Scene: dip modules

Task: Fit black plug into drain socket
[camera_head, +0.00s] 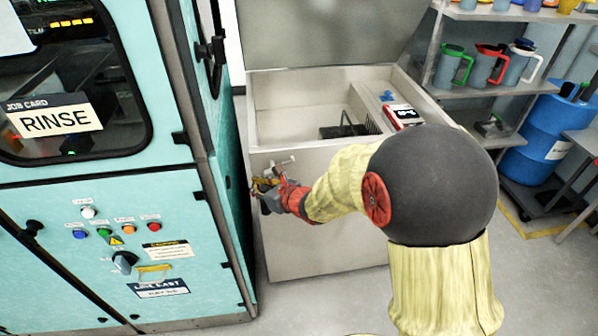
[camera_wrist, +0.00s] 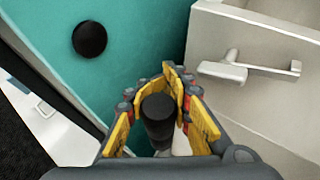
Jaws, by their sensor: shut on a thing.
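My gripper (camera_wrist: 165,110) has yellow finger pads and is shut on the black plug (camera_wrist: 158,112), a dark cylinder whose round end faces away from the wrist. In the head view my gripper (camera_head: 268,184) is at the front of the grey chest, near the teal machine's right side; the plug cannot be made out there. A round black disc (camera_wrist: 89,39) shows on the teal panel in the wrist view, up and left of the plug and apart from it. It may be the drain socket; I cannot tell whether it is hollow.
A pale lever handle (camera_wrist: 250,68) sticks out from the chest (camera_wrist: 225,25), right of my gripper, also seen in the head view (camera_head: 279,163). The teal machine (camera_head: 110,220) stands left. Shelves with mugs (camera_head: 485,64) and a blue barrel (camera_head: 545,135) are right.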

